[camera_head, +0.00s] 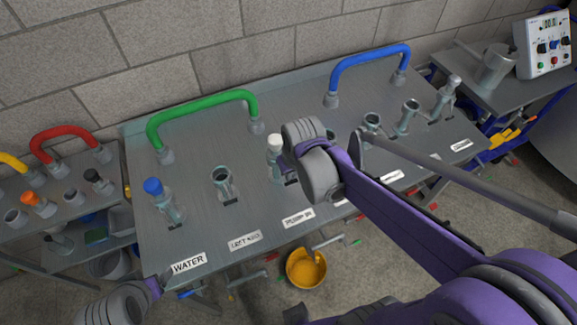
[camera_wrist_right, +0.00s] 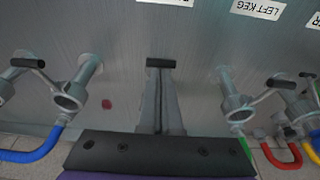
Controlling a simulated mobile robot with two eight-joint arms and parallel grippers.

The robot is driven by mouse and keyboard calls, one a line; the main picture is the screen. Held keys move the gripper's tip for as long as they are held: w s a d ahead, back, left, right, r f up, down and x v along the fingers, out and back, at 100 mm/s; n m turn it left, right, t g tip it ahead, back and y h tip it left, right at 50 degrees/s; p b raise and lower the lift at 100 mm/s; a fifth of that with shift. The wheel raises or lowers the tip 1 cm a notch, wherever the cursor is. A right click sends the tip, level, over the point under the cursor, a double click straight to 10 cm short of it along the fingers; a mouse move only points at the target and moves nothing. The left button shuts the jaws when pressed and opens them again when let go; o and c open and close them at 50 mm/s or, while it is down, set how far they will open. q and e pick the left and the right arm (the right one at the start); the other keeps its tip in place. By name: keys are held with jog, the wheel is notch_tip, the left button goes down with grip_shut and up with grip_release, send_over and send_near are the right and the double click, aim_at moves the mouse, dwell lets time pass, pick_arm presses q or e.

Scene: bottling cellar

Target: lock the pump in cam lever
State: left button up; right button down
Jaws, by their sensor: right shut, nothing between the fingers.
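The PUMP IN label (camera_head: 299,217) is on the steel bench's front edge. Behind it is a white-capped fitting (camera_head: 274,146), partly covered by my right gripper (camera_head: 291,164). In the wrist view, the black handle of the pump in cam lever (camera_wrist_right: 160,63) shows just beyond the tips of my right gripper (camera_wrist_right: 161,98), on the label side. The gripper is shut and empty. I cannot tell whether it touches the lever; the lever's arm and port are hidden behind the gripper. My left gripper (camera_head: 156,286) is near the bench's front left corner; its fingers are not clear.
Neighbouring ports stand close on both sides: the left keg port (camera_head: 222,180) and several to the right. Green (camera_head: 205,107) and blue (camera_head: 366,58) hoses arch at the back. A blue-capped fitting (camera_head: 154,188) stands at the left. A yellow bucket (camera_head: 303,275) is on the floor.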

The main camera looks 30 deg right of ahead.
jog(key=f+t+b, duration=0.2)
jog(key=t+b, duration=0.1)
jog(key=f+t+b, duration=0.3)
jog(key=s+f+t+b, duration=0.1)
jog(key=f+t+b, duration=0.1)
jog(key=t+b, duration=0.1)
jog(key=shift+f+t, duration=0.3)
jog(key=shift+t, duration=0.2)
jog(key=shift+w+f+b, duration=0.15)
jog(key=shift+b, duration=0.25)
pick_arm(q)
notch_tip(320, 180, down, 13)
jog(key=s+b, duration=0.1)
jog(key=s, duration=0.1)
jog(key=shift+s+g, duration=0.4)
pick_arm(e)
jog(key=shift+w+f, duration=0.4)
jog(key=shift+f, duration=0.15)
pick_arm(q)
jog(key=shift+f+b, duration=0.2)
jog(key=shift+b, duration=0.1)
pick_arm(e)
jog(key=shift+w, duration=0.1)
pick_arm(q)
jog(key=shift+r, duration=0.1)
